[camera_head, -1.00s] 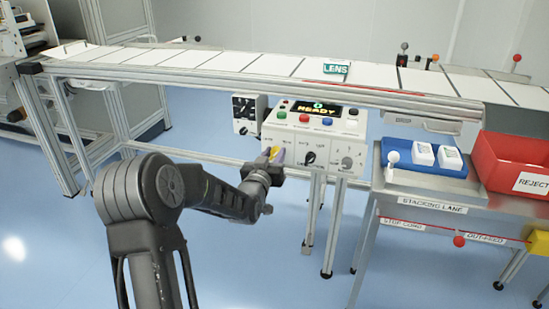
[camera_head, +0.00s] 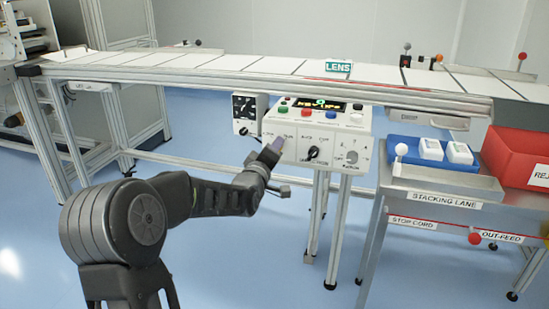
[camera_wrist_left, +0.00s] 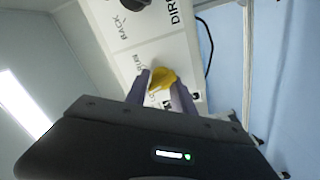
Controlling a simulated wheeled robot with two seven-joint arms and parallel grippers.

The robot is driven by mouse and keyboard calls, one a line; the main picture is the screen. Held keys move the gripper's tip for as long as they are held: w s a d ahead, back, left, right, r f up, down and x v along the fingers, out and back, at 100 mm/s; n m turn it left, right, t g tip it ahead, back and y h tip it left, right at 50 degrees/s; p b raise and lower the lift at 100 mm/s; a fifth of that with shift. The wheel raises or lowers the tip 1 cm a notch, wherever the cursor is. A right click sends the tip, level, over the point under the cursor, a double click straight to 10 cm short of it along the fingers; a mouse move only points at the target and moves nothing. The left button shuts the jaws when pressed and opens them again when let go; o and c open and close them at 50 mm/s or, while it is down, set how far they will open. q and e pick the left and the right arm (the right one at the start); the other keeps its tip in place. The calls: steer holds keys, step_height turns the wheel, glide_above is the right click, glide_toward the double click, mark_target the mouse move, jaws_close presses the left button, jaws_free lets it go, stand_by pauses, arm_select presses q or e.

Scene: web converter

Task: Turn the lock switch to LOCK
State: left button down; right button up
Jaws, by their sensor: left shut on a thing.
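The white control box (camera_head: 345,122) stands below the conveyor, with labelled switches on its front. In the left wrist view, a yellow switch knob (camera_wrist_left: 161,78) sits on the white panel beside a label that looks like RUN. My left gripper (camera_wrist_left: 160,88) is shut on this knob, one purple-grey finger on each side. In the head view, my left gripper (camera_head: 271,152) is at the left part of the box front and hides the knob. The LOCK label cannot be read, so the knob's exact setting is unclear. My right gripper is not in view.
A black selector (camera_head: 313,153) is right of my gripper on the same panel. Coloured buttons and a lit display (camera_head: 318,105) are on top. The conveyor rail (camera_head: 250,81) runs above. A steel stacking table (camera_head: 450,184) with a red bin (camera_head: 515,155) stands right.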

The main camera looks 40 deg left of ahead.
arm_select(q)
steer(key=n+b, duration=0.1)
steer(key=n, duration=0.1)
steer(key=n+b, duration=0.2)
steer(key=shift+a+f, duration=0.1)
steer(key=shift+f, duration=0.3)
steer(key=shift+n+b, duration=0.8)
steer(key=shift+n, duration=0.3)
steer(key=c, duration=1.1)
jaws_free()
steer(key=shift+r, duration=0.2)
